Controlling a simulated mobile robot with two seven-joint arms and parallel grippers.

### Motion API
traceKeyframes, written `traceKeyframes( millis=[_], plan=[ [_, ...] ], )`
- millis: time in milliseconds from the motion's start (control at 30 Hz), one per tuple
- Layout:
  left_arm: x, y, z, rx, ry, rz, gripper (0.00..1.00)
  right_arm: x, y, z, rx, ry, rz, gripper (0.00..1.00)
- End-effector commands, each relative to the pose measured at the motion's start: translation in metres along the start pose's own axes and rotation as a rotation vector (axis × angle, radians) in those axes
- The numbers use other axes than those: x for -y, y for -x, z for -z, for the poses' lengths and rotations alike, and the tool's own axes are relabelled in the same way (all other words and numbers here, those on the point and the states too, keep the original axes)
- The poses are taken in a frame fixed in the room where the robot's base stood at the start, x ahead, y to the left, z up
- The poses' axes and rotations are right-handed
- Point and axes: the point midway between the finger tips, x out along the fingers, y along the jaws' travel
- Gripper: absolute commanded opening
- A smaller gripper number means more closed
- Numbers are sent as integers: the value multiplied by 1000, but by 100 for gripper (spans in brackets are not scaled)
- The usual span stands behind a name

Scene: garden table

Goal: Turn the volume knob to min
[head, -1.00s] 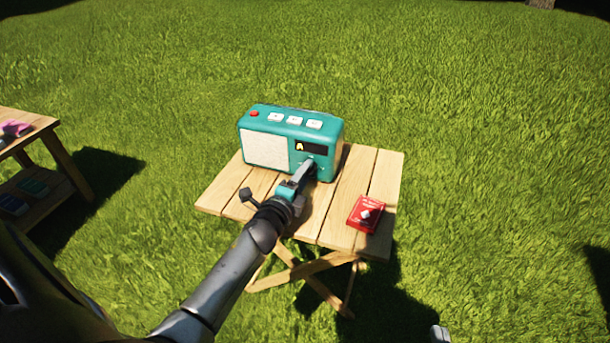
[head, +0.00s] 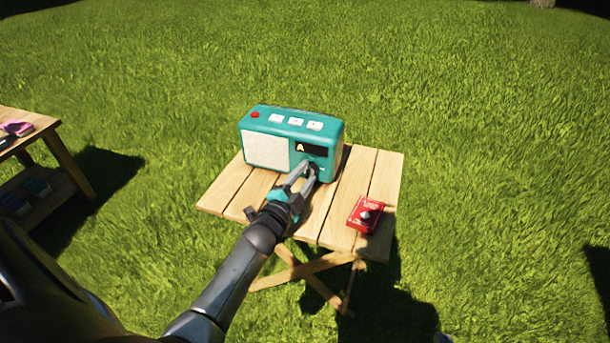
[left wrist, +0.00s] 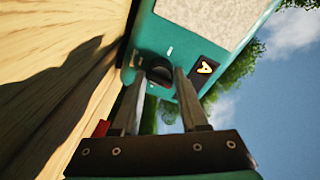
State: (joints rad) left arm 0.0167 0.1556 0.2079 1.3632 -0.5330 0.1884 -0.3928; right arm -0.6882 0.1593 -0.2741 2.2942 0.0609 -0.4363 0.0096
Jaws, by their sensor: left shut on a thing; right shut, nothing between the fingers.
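A teal radio (head: 270,118) stands on the slatted wooden table (head: 385,190). Its dark volume knob (left wrist: 160,73) is on the front, beside a dark display (head: 322,151) with a yellow mark. My left gripper (head: 308,170) is at the lower right of the radio front, its two fingers on either side of the knob. In the left wrist view the fingers (left wrist: 160,76) are shut on the knob, and the view is tilted. The knob's pointer cannot be made out. Only a small grey tip of my right gripper (head: 442,339) shows at the bottom edge.
A red box (head: 360,216) with a pale knob-like top lies on the table, right of my left arm. The radio has a red button (head: 255,114) and white buttons on top. Another wooden table (head: 40,125) with small items stands at the left. Grass surrounds both.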

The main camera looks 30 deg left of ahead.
Motion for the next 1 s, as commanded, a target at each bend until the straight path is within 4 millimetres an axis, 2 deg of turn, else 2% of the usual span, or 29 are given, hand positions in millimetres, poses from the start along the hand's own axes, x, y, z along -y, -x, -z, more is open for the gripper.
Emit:
traceKeyframes(
  millis=[400, 433, 667, 1000],
  plan=[
    [2, 0, -1, 1, 6, 3, 0, 0, 0, 0, 4, 1, -1, 0],
    [1, 0, -1, 1, 5, 3, 45, 0, 0, 0, 4, 1, -1, 0],
    [1, 0, 0, 1, 5, 2, 71, 0, 0, 0, 3, 1, -1, 0],
    [0, 1, 0, 0, 5, 0, 73, 0, 0, 0, 4, 1, -1, 0]
  ],
)
